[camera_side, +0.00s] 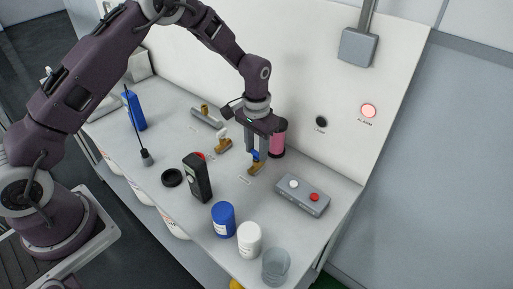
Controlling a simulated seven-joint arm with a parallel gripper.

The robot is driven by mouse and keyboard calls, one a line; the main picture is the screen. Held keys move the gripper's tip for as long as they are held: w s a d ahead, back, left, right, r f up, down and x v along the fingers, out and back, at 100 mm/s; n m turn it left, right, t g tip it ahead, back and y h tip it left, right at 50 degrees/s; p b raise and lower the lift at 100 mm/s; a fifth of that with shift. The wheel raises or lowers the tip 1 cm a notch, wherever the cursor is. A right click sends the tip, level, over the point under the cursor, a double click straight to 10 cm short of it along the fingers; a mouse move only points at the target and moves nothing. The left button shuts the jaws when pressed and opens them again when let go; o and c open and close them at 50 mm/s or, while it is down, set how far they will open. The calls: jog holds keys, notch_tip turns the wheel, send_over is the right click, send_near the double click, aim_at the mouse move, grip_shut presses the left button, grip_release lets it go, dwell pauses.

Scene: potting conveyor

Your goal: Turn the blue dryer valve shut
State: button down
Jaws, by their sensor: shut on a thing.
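The blue dryer valve has a brass body (256,169) on the bench, right of the middle. Its blue handle (256,155) shows just above the brass. My gripper (257,153) points down over this valve and is shut on the blue handle. The fingers partly hide the handle, so I cannot tell its exact angle.
A brass valve with a white handle (222,133) stands to the left. A pink cylinder (279,139) is close behind my gripper. A black handheld device (197,178), a blue jar (223,219), a white jar (249,238) and a button box (302,195) stand nearer.

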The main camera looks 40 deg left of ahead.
aim_at(256, 151)
jog(key=shift+n, duration=0.4)
jog(key=c, duration=0.9)
grip_release()
notch_tip(256, 151, up, 7)
jog(key=shift+r, duration=0.1)
